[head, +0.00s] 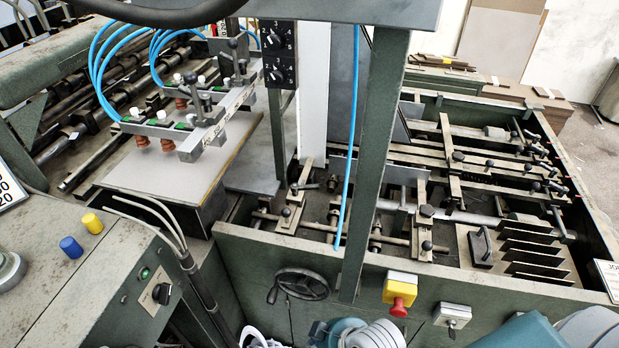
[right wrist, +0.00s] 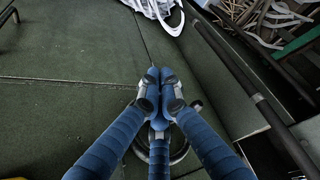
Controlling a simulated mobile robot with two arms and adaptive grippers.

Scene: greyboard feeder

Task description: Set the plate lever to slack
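I cannot tell for certain which part is the plate lever. Several black-knobbed levers stand in the feeder bed, one by the front rail (head: 286,212) and another farther right (head: 427,245). My right gripper (right wrist: 160,82) has blue fingers drawn together, tips meeting, in the right wrist view. I see nothing clearly held between them. A dark curved ring (right wrist: 182,154) shows behind the fingers; I cannot tell whether they touch it. In the head view teal and white parts of mine show at the bottom edge. My left gripper is not in view.
The front panel carries a black handwheel (head: 302,283), a red stop button on a yellow box (head: 400,293) and a key switch (head: 452,316). A green post (head: 377,165) and a blue hose (head: 349,140) rise in front of the bed. A white bag (right wrist: 160,8) lies on the floor.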

